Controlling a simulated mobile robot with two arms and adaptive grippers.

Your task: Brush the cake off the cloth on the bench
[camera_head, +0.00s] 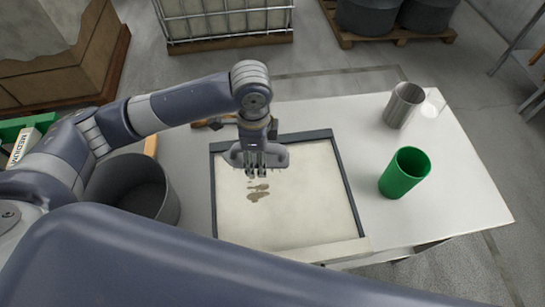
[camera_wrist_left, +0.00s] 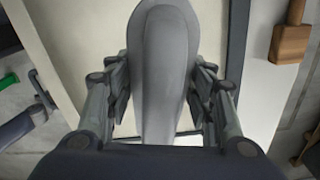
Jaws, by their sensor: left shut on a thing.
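The cloth (camera_head: 310,205) is a cream sheet in a dark frame on the white bench (camera_head: 455,195). Grey-brown patches of cake (camera_head: 258,191) lie on its left middle part. My left gripper (camera_head: 262,172) points down over the cloth, just behind the patches. In the left wrist view its fingers (camera_wrist_left: 160,105) stand on both sides of a smooth grey long thing (camera_wrist_left: 165,50), and it is shut on it. I cannot tell whether this thing touches the cloth. A brown wooden brush-like thing (camera_wrist_left: 292,40) lies beside the frame. My right gripper is out of view.
A dark grey pot (camera_head: 135,188) stands left of the frame. A green cup (camera_head: 405,172), a steel beaker (camera_head: 403,105) and a small clear vessel (camera_head: 433,103) stand on the right. A pale bar (camera_head: 315,252) runs along the frame's front. The bench's front right is clear.

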